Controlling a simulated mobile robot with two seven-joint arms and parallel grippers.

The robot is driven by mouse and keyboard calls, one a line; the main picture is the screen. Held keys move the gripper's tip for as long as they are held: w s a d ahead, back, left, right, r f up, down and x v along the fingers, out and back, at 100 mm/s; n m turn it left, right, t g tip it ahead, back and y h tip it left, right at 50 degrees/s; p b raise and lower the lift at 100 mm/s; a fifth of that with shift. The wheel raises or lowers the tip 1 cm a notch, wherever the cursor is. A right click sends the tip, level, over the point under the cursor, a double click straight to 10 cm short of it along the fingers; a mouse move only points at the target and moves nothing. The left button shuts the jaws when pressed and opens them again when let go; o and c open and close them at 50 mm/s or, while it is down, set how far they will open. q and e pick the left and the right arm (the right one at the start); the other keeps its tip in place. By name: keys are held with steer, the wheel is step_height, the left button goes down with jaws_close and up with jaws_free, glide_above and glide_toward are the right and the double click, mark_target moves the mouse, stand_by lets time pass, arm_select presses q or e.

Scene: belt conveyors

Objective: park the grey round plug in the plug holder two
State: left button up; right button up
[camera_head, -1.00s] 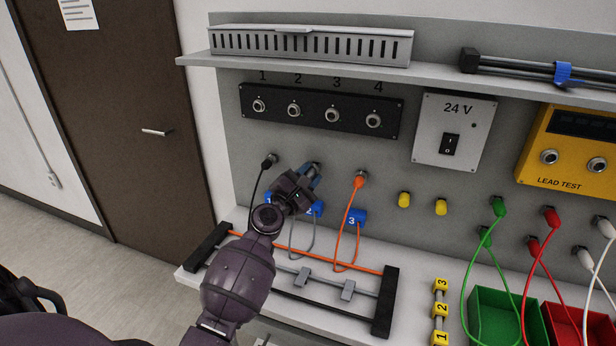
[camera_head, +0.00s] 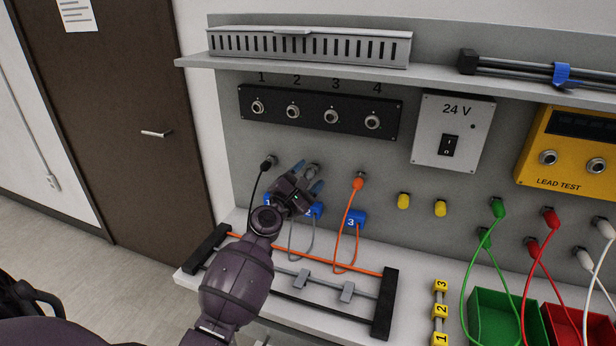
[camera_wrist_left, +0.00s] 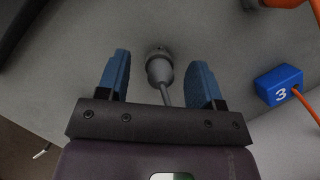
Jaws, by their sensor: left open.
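The grey round plug (camera_wrist_left: 160,70) sits in a holder on the grey panel, with its grey cable running down from it. In the head view the plug (camera_head: 312,171) shows between the fingertips of my left gripper (camera_head: 308,178). The blue fingers of my left gripper (camera_wrist_left: 161,78) are spread on either side of the plug and cable, with a gap on both sides in the wrist view. A blue tag marked 2 (camera_head: 314,210) is just below, partly hidden by the gripper. The holder behind the plug is mostly hidden. My right gripper is not in view.
A black plug (camera_head: 267,163) is to the left and an orange plug (camera_head: 357,183) to the right, both with cables. A blue tag marked 3 (camera_wrist_left: 280,86) is near the right finger. A black strip of numbered sockets (camera_head: 320,112) is above. A cable rack (camera_head: 386,300) stands below.

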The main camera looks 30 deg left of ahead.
arm_select(q)
steer(key=b+v, duration=0.1)
steer(key=v, duration=0.9)
steer(key=shift+s, duration=0.2)
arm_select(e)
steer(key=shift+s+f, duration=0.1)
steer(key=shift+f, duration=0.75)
arm_select(q)
steer(key=shift+f, duration=0.1)
